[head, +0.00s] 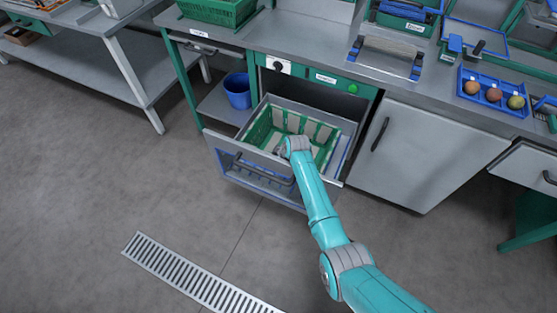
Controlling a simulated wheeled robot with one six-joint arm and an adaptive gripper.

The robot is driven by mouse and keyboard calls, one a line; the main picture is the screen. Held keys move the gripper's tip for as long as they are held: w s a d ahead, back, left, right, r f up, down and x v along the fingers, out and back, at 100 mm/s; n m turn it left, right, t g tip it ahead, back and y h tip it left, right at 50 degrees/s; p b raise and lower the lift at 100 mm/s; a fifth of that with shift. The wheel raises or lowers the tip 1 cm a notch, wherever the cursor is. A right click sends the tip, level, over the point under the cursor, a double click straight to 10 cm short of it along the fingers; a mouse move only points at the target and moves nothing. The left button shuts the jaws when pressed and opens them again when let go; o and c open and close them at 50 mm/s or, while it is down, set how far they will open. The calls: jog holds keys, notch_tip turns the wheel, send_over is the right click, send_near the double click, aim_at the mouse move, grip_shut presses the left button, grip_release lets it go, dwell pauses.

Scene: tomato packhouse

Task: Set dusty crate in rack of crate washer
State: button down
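A green crate (258,132) with pale, dusty-looking patches sits inside the pulled-out rack drawer of the crate washer (357,128). The drawer's grey front (232,147) with its dark handle faces the open floor. My arm reaches over the front of the drawer, and its wrist end, with my gripper (283,150), is at the crate's near side. The fingers are hidden or too small to make out, so I cannot tell whether they touch the crate. Whether the crate rests fully flat is not clear.
Another green crate (220,12) stands on the counter at upper left. A blue bucket (238,92) sits on the shelf left of the washer. A blue tray (470,77) with round fruits is on the counter at right. The floor (180,205) before the drawer is clear, with a drain grate (190,272).

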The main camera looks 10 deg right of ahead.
jog(key=shift+f, duration=0.45)
dwell(0.5)
jog(key=c, duration=1)
grip_release()
jog(key=shift+c, duration=1.3)
notch_tip(320, 180, up, 15)
jog(key=shift+d, duration=0.1)
dwell(0.3)
